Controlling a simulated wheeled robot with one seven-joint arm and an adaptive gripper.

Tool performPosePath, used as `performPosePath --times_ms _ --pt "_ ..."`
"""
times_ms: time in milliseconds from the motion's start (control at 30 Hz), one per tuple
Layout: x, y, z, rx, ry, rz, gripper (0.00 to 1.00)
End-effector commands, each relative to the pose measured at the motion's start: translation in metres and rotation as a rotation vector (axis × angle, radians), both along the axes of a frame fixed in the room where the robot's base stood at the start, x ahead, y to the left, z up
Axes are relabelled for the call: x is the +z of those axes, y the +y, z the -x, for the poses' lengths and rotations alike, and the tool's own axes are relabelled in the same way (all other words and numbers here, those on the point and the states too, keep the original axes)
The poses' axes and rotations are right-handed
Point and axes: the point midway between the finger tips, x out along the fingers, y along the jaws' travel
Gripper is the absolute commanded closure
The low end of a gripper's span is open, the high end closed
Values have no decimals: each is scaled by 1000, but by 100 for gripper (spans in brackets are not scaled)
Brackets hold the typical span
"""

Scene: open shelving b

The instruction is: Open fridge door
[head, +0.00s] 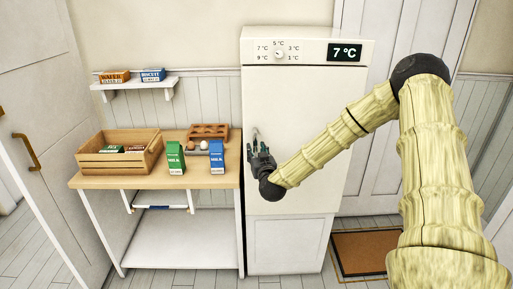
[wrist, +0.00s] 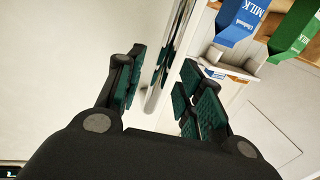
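The tall white fridge (head: 300,110) stands in the middle of the head view, with a dial and a "7 °C" display across its top. Its door looks closed. A metal handle (head: 255,132) runs upright along the door's left edge. In the wrist view the handle (wrist: 161,80) is a shiny bar between the finger pads. My gripper (head: 259,155) is at the handle in the head view. In the wrist view my gripper (wrist: 157,92) is open, its two fingers on either side of the bar, with visible gaps. My arm partly hides the door's front.
A wooden-topped table (head: 215,180) stands left of the fridge with a wooden crate (head: 88,160), a green milk carton (head: 175,158), a blue milk carton (head: 217,158) and an egg holder (head: 208,131). A wall shelf (head: 135,86) holds boxes. A brown mat (head: 362,252) lies right of the fridge.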

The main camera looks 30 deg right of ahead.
Motion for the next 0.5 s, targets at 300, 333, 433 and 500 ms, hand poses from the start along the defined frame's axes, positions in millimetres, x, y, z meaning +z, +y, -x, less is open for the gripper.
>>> performPosePath --times_ms 300,333,433,500 --pt "0 -8 -18 -1 0 0 63" --pt "0 -9 -19 -1 0 0 63" --pt "0 -9 -19 -2 1 0 63" --pt "0 -9 -19 -2 0 0 63"
